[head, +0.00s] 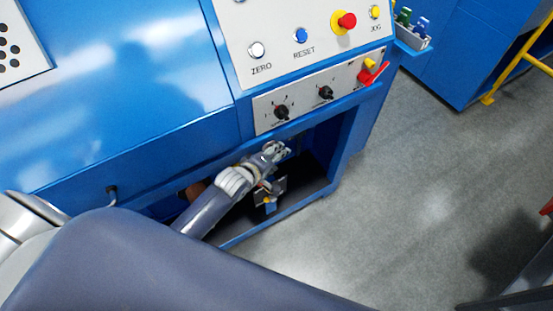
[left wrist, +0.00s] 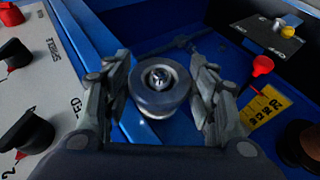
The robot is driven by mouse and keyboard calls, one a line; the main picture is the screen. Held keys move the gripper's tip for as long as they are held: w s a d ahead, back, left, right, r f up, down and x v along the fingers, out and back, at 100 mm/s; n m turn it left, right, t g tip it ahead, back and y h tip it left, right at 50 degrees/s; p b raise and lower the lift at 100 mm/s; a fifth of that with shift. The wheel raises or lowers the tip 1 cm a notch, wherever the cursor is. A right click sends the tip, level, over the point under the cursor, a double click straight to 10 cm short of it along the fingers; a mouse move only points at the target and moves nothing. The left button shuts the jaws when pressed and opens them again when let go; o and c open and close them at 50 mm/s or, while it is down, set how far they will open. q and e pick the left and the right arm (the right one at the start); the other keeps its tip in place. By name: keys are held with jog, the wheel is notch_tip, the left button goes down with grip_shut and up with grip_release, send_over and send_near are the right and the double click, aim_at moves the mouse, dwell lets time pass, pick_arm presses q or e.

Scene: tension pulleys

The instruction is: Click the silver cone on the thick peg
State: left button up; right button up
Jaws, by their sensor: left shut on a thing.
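My left gripper (head: 275,151) reaches into the dark opening of the blue machine in the head view. In the left wrist view the fingers of my left gripper (left wrist: 162,92) stand on both sides of a round silver-grey piece, which I take for the silver cone (left wrist: 160,100). They are shut on it, and its round face with a bright centre points to the camera. In the head view the cone is too small to make out. I cannot clearly pick out the thick peg; the held piece may hide it. My right gripper is not in view.
A control panel (head: 300,30) with buttons and dark knobs (head: 281,112) sits above the opening. Grey floor (head: 400,210) is clear at right.

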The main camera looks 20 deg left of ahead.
pick_arm(q)
jog(key=shift+w+a, duration=0.35)
jog(key=shift+a, duration=0.05)
jog(key=shift+w+a+r, duration=0.1)
jog(key=shift+a, duration=0.05)
dwell(0.9)
jog(key=o, duration=1)
jog(key=shift+o, duration=1.1)
jog(key=shift+o, duration=0.3)
jog(key=shift+o, duration=0.9)
